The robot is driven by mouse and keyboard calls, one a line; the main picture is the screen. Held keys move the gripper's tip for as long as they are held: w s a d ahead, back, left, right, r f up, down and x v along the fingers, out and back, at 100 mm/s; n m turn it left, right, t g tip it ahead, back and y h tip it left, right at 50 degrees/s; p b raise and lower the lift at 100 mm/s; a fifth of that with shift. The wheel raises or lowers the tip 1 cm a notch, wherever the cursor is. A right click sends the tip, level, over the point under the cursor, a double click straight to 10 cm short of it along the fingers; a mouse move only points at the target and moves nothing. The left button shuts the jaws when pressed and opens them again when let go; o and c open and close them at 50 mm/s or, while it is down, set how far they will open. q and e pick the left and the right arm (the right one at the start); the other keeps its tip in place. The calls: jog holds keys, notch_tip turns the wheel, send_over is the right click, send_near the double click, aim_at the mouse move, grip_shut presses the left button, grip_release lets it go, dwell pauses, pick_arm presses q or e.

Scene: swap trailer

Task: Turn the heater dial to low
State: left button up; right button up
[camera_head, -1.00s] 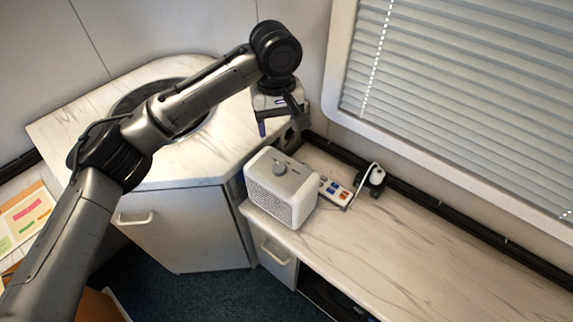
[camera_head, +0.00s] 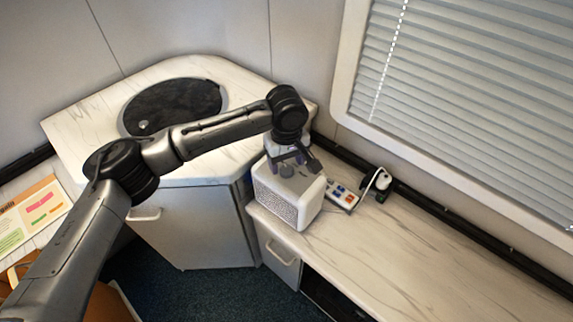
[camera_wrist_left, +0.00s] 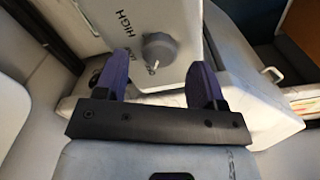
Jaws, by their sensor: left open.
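The white heater (camera_head: 284,209) stands on the left end of the low counter. Its grey round dial (camera_head: 287,172) is on the top face. I cannot tell the dial's setting. My left gripper (camera_head: 290,160) is above the heater's top, pointing down; its two purple fingers (camera_wrist_left: 160,72) are open, with a gap on both sides of the dial. My right gripper is out of view.
A power strip (camera_head: 342,195) with coloured switches lies right of the heater, with a plug and white cord (camera_head: 380,181) beside it. A corner counter (camera_head: 85,125) with a dark round inset stands behind left. The low counter (camera_head: 440,245) is clear to the right, below a blind-covered window.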

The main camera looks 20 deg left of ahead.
aim_at(287, 171)
pick_arm(q)
jog(key=shift+f, duration=1.2)
jog(key=shift+c, duration=0.2)
